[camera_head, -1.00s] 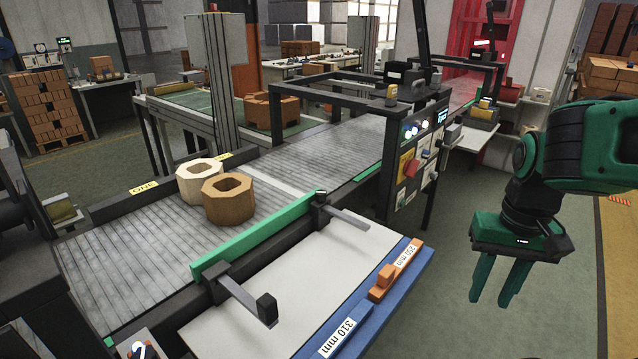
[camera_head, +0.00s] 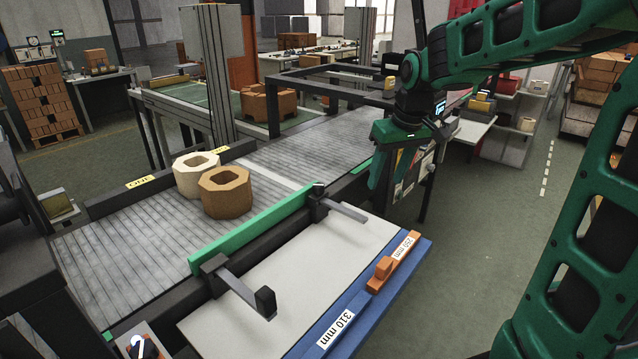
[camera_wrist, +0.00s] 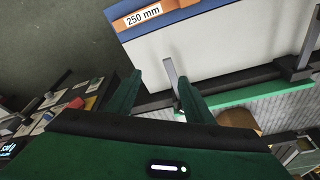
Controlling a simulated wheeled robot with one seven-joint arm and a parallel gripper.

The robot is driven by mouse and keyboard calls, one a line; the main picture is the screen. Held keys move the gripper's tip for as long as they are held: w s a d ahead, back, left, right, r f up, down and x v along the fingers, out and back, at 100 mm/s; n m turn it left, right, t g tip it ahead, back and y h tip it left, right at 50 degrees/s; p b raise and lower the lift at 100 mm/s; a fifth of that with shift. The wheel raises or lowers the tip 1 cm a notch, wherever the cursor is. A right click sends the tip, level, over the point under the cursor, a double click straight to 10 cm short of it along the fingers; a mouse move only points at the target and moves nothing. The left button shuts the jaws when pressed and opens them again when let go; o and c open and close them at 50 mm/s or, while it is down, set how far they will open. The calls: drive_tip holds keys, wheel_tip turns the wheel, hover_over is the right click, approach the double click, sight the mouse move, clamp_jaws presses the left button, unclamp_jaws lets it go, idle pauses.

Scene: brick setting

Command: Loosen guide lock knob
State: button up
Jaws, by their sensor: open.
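A green guide rail (camera_head: 255,230) runs along the conveyor's near side, held by two black clamps with grey arms. The far clamp (camera_head: 318,200) has a small knob-like top. The near clamp (camera_head: 215,272) has an arm ending in a black block (camera_head: 265,301). I cannot tell which part is the lock knob. My gripper (camera_head: 386,178) is open, pointing down, right of and apart from the far clamp. In the wrist view, the grey arm (camera_wrist: 171,75) of the far clamp shows between my open fingers (camera_wrist: 160,82); the near clamp (camera_wrist: 296,66) is at right.
A white side table (camera_head: 300,265) has a blue edge with an orange 250 mm block (camera_head: 393,262) and a 310 mm label. Cream (camera_head: 192,165) and brown (camera_head: 226,203) octagonal blocks sit on the conveyor. A black frame with a panel stands behind my gripper.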

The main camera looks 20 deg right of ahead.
sight(319, 184)
drive_tip(key=w+a+n+t+y, duration=0.1)
drive_tip(key=w+a+n, duration=0.3)
drive_tip(key=w+a, duration=0.8)
drive_tip(key=x, duration=0.3)
drive_tip(key=w+d+x, duration=0.1)
drive_tip(key=x, duration=0.3)
drive_tip(key=d+x, duration=0.1)
drive_tip(key=x, duration=0.3)
drive_tip(key=shift+w+r, duration=0.2)
drive_tip(key=shift+w, duration=0.05)
drive_tip(key=shift+d, duration=0.1)
drive_tip(key=c, duration=1)
